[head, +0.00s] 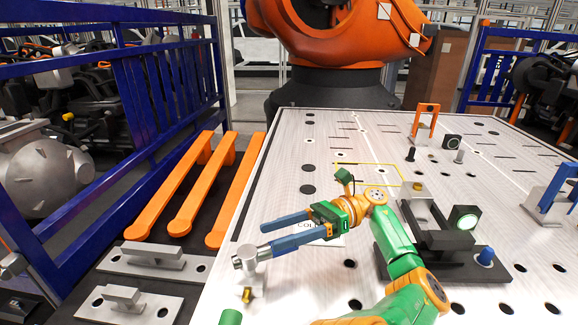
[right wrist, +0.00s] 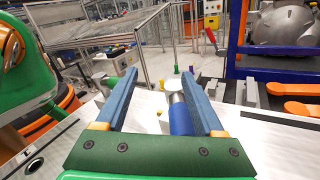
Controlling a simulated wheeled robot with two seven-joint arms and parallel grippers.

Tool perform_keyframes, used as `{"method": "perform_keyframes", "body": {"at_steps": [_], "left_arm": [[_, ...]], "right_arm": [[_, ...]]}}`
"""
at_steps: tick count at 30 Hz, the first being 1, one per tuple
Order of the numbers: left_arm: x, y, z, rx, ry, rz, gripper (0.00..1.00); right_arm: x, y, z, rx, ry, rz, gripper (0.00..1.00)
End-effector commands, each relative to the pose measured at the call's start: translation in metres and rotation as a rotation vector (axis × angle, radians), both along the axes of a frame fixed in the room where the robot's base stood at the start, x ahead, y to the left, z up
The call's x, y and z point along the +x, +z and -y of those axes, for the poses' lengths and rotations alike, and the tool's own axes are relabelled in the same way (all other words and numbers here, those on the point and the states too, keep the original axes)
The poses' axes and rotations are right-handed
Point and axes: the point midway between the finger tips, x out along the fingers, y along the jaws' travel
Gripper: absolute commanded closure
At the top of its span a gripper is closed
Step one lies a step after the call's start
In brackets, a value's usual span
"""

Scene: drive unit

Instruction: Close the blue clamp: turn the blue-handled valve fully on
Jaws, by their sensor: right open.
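The valve (head: 245,258) is a silver fitting standing on the near left corner of the white table. In the right wrist view its round metal end (right wrist: 172,85) and its blue handle (right wrist: 180,118) show. My right gripper (head: 262,240) is open, its two blue fingers pointing left. In the right wrist view (right wrist: 160,60) the handle lies between the fingers, close to the right one. I cannot tell whether they touch. In the head view the lower finger blends with the handle. A blue clamp (head: 553,190) stands at the table's right edge. My left gripper is not in view.
The white table (head: 300,130) is mostly clear at the back left. A dark fixture (head: 440,240) with a blue knob (head: 486,256) is right of my arm. An orange clamp (head: 425,118) stands farther back. Orange bars (head: 175,190) and a blue fence (head: 110,90) are left.

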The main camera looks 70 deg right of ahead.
Motion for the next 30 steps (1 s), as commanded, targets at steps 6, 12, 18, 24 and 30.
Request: {"method": "perform_keyframes", "body": {"at_steps": [6, 12, 18, 24, 30], "left_arm": [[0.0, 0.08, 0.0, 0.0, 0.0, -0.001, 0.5], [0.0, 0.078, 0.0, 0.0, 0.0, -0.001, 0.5], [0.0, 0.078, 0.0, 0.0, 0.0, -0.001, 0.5], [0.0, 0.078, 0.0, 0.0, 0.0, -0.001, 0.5], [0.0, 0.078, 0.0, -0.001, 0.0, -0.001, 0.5]], "right_arm": [[-0.024, 0.057, -0.04, 0.004, -0.002, -0.002, 0.3], [-0.047, 0.062, -0.081, 0.0, -0.003, -0.001, 0.3], [-0.058, 0.071, -0.099, 0.0, -0.002, -0.001, 0.3], [-0.059, 0.072, -0.101, 0.0, -0.001, -0.001, 0.3], [-0.059, 0.072, -0.101, 0.001, -0.001, 0.0, 0.68]]}}
